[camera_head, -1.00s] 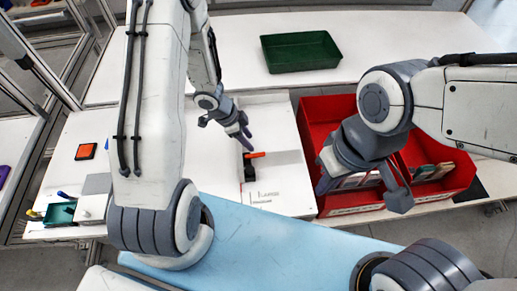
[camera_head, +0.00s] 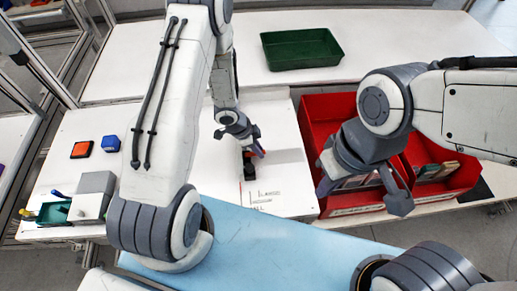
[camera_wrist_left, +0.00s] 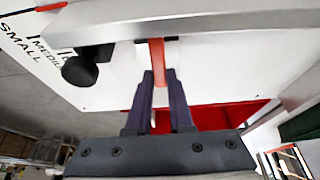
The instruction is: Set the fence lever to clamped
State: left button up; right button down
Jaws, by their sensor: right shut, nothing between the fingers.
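The orange fence lever (camera_head: 262,153) sits on a dark mount (camera_head: 248,168) on the white work board, partly hidden by my left gripper. My left gripper (camera_head: 252,143) is at the lever. In the left wrist view the lever (camera_wrist_left: 157,62) points down between the two dark fingers (camera_wrist_left: 160,80), with a narrow gap visible, so they look open around it. The grey fence bar (camera_wrist_left: 200,22) and a black knob (camera_wrist_left: 80,68) are close by. My right gripper (camera_head: 362,192) is shut and empty over the red bin. The lever's clamp setting cannot be read.
A red bin (camera_head: 318,115) holding flat items stands right of the board. A green tray (camera_head: 300,50) is on the back table. SMALL and MEDIUM labels (camera_wrist_left: 35,55) mark the board.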

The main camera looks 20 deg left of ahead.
pick_arm(q)
grip_shut()
jog(key=y+p, duration=0.1)
jog(key=p, duration=0.1)
jog(key=shift+d+r+g+p, duration=0.1)
jog(key=shift+d+g+p, duration=0.1)
jog(key=shift+g+p, duration=0.1)
jog(key=shift+w+f+y+p, duration=0.1)
jog(key=shift+f+y+p, duration=0.25)
jog(key=shift+y+p, duration=0.05)
jog(key=shift+f, duration=0.1)
jog(key=o, duration=0.7)
grip_release()
